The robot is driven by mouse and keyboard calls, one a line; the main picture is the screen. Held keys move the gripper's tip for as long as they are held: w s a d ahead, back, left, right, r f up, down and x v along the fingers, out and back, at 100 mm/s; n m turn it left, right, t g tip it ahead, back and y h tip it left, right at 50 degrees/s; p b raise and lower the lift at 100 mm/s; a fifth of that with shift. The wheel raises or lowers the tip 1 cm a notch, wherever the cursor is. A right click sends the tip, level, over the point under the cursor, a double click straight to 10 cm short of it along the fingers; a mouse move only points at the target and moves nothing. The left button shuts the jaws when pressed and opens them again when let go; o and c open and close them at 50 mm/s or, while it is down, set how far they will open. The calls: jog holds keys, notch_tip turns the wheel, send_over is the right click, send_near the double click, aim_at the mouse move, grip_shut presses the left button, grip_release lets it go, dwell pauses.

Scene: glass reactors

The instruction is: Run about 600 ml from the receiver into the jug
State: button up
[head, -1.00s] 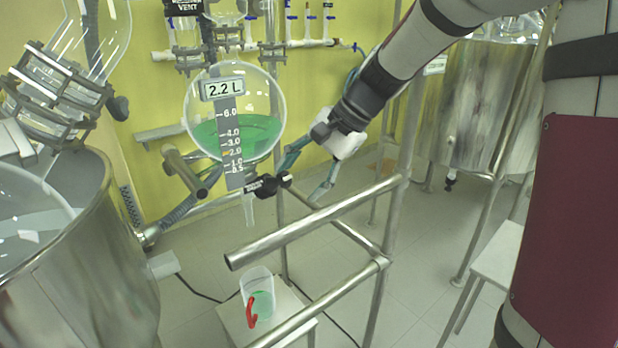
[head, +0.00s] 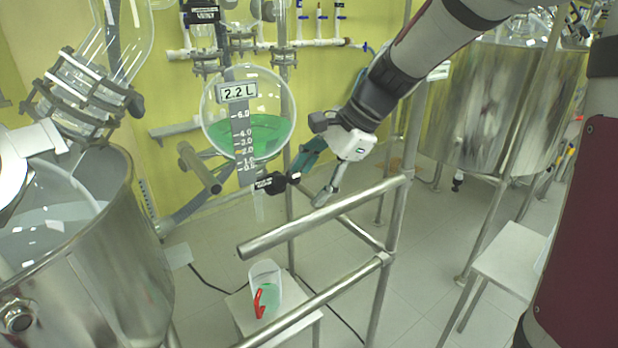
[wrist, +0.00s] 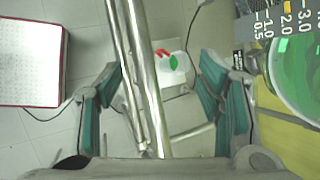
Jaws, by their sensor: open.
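The receiver (head: 270,98) is a round glass vessel holding green liquid, with a grey scale strip and a sign reading 2.2 L. Its black-handled drain valve (head: 277,183) sits below, above a clear outlet spout (head: 259,208). The clear jug (head: 265,282) with a red handle stands below the spout, with some green liquid low inside. My gripper (head: 308,178) is open and empty, just right of the valve handle, apart from it as far as I can tell. The wrist view shows its teal fingers (wrist: 160,75) spread wide, the jug (wrist: 172,64) beyond and the receiver (wrist: 300,75) at right.
A steel frame rail (head: 320,218) runs in front of and below my gripper. The jug stands on a small white stool (head: 240,308). A steel vessel (head: 100,270) fills the left, and another (head: 480,110) stands at the back right.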

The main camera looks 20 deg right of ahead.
jog(key=w+d+f+m+t+y, duration=0.1)
jog(key=w+d+f, duration=0.15)
jog(key=w, duration=0.35)
jog(key=w+d+f+m+t, duration=0.1)
jog(key=w+d, duration=0.2)
jog(key=w, duration=0.3)
jog(key=m+t+b, duration=0.1)
jog(key=m+t, duration=0.1)
send_near(296, 175)
jog(key=shift+y, duration=0.3)
jog(key=x, duration=1)
jog(key=shift+w+d+f, duration=0.1)
jog(key=shift+w+f, duration=0.15)
jog(key=shift+f, duration=0.15)
jog(key=shift+c, duration=0.5)
jog(key=c, duration=1)
